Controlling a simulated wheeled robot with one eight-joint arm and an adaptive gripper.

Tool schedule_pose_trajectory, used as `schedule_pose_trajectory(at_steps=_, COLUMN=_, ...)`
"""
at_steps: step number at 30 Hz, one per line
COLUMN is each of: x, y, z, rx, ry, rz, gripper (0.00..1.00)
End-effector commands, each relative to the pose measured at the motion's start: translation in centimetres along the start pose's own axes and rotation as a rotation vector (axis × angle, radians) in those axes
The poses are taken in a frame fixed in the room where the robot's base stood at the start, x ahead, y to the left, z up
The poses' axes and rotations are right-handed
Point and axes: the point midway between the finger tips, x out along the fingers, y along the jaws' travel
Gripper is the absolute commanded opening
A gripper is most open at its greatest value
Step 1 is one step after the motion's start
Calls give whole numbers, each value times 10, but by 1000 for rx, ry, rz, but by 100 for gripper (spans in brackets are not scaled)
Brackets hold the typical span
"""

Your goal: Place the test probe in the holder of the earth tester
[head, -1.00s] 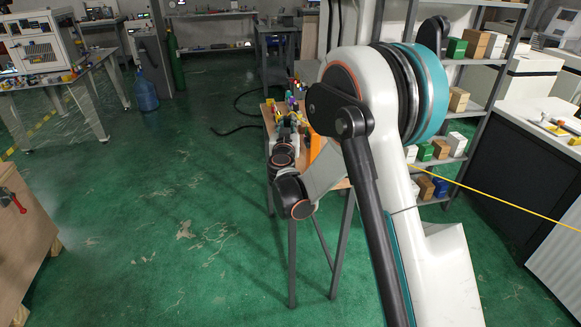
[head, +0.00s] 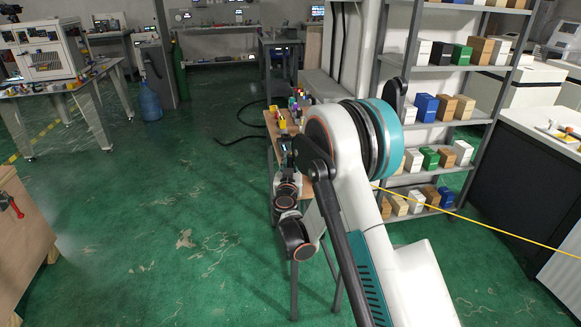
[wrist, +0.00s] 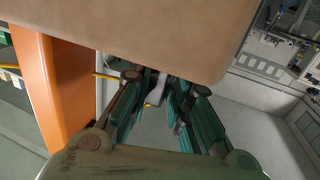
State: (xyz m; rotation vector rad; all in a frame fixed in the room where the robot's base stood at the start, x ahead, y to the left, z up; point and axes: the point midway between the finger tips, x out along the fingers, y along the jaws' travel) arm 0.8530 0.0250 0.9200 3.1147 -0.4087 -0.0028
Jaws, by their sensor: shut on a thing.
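My gripper (wrist: 165,98) shows in the wrist view, its teal and dark fingers closed around a small pale grey piece (wrist: 156,88). The piece is mostly hidden by the fingers; I take it for the test probe, but its shape is not clear. In the head view the gripper is hidden or too small to make out, among my arm links near the workbench. I cannot pick out the earth tester or its holder in either view.
A large tan surface (wrist: 130,35) and an orange panel (wrist: 60,85) lie close to my gripper. Small coloured things (head: 297,103) stand on a narrow wooden workbench (head: 272,122). A shelf of boxes (head: 432,108) stands right. The green floor (head: 150,210) is clear at left.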

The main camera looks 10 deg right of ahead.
Motion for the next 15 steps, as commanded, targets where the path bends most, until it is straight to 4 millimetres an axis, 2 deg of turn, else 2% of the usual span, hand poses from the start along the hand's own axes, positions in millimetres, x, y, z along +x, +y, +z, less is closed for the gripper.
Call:
schedule_pose_trajectory(at_steps=8, x=0, y=0, z=1, rx=0, ry=0, rz=0, gripper=0)
schedule_pose_trajectory(at_steps=9, x=0, y=0, z=1, rx=0, ry=0, rz=0, gripper=23)
schedule_pose_trajectory(at_steps=11, x=0, y=0, z=1, rx=0, ry=0, rz=0, gripper=36)
schedule_pose_trajectory(at_steps=15, x=0, y=0, z=1, rx=0, ry=0, rz=0, gripper=38)
